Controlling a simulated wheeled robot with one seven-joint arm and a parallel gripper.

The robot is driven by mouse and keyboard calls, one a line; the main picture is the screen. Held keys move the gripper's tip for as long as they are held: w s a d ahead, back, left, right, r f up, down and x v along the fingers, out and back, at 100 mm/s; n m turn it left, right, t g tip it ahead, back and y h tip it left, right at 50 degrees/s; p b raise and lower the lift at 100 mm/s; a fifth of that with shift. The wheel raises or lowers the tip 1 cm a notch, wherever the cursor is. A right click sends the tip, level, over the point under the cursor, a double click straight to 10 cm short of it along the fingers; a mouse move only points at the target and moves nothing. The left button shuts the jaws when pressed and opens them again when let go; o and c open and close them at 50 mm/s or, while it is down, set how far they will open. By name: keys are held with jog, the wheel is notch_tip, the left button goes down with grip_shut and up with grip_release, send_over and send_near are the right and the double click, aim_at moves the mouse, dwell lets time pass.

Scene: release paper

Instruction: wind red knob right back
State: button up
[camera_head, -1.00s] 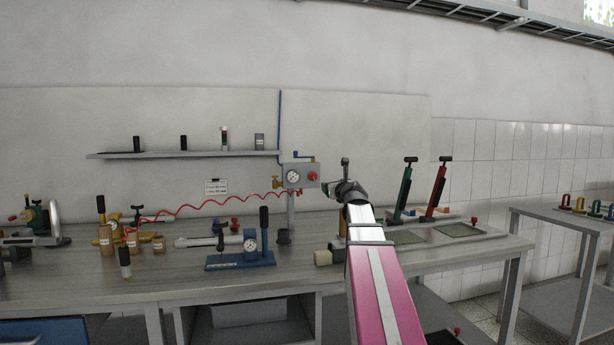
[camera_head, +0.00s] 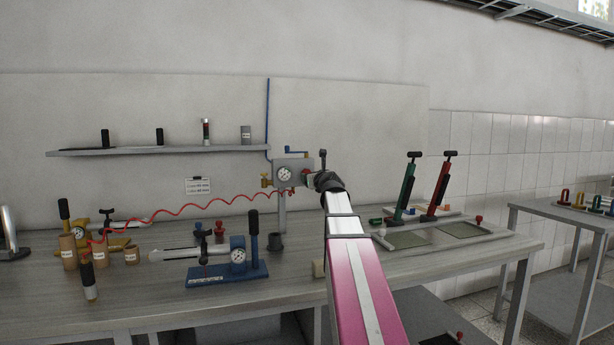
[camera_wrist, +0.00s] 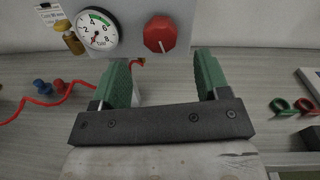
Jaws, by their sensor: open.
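The red knob (camera_wrist: 159,34) is an eight-sided dial on the front of a grey box (camera_wrist: 130,12), just right of a round pressure gauge (camera_wrist: 97,29). In the wrist view it shows above and beyond my gripper (camera_wrist: 162,72), centred between the green fingers across the picture. The fingers are apart and empty, and do not grip the knob. In the head view my gripper (camera_head: 309,179) is at the right front of the grey box (camera_head: 292,164) and hides the knob. The gauge (camera_head: 285,174) stays visible there.
A brass fitting (camera_wrist: 73,42) sits left of the gauge, with a coiled red hose (camera_head: 165,212) running left. A blue press (camera_head: 228,272) stands on the bench at front left. Green (camera_head: 406,188) and red (camera_head: 438,187) hand pumps stand to the right. A shelf (camera_head: 170,150) hangs behind.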

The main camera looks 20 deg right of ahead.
jog(key=w, duration=0.6)
jog(key=shift+w+a, duration=0.15)
jog(key=shift+w, duration=0.2)
jog(key=c, duration=0.9)
